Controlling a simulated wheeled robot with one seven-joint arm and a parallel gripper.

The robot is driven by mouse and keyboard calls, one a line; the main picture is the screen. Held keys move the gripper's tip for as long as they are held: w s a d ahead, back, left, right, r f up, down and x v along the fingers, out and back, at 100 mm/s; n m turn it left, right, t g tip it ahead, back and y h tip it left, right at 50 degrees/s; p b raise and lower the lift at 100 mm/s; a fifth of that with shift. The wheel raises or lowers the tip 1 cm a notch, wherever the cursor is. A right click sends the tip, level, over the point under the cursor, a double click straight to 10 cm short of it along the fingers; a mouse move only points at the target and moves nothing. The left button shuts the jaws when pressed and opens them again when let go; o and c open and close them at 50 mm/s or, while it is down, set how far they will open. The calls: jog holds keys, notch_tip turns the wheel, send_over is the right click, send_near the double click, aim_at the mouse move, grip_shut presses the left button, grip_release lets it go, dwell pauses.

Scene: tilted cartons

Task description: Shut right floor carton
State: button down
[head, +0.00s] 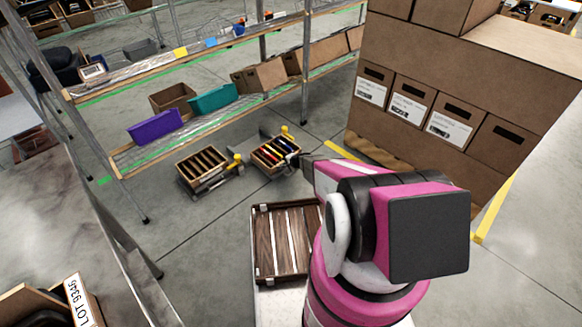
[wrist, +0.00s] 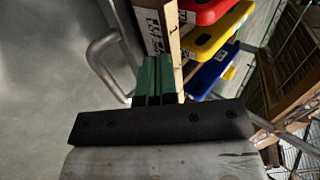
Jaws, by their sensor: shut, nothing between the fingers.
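The right floor carton (head: 268,163) is a tan box on the floor beside the shelf rack, tilted on a low stand. Its top is open and red, yellow and dark items show inside. In the wrist view its tan wall edge (wrist: 173,38) stands close beyond my fingers, with red, yellow and blue items to the right. My gripper (head: 294,160) is at the carton's right side in the head view. Its green fingers (wrist: 153,78) are together and empty in the wrist view. I cannot tell whether they touch the carton. My arm hides the area right of it.
A left floor carton (head: 203,180) with dark dividers stands nearby, also open. A grey metal handle (wrist: 103,55) is left of my fingers. The shelf rack (head: 125,160) is behind, stacked large cartons (head: 440,60) at the right. A wooden crate (head: 262,275) is in front.

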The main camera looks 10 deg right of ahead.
jog(key=shift+w+a, duration=0.2)
jog(key=shift+w, duration=0.1)
jog(key=w+a, duration=0.7)
jog(key=w, duration=0.2)
jog(key=w+a, duration=0.7)
jog(key=w, duration=0.3)
jog(key=shift+w, duration=0.25)
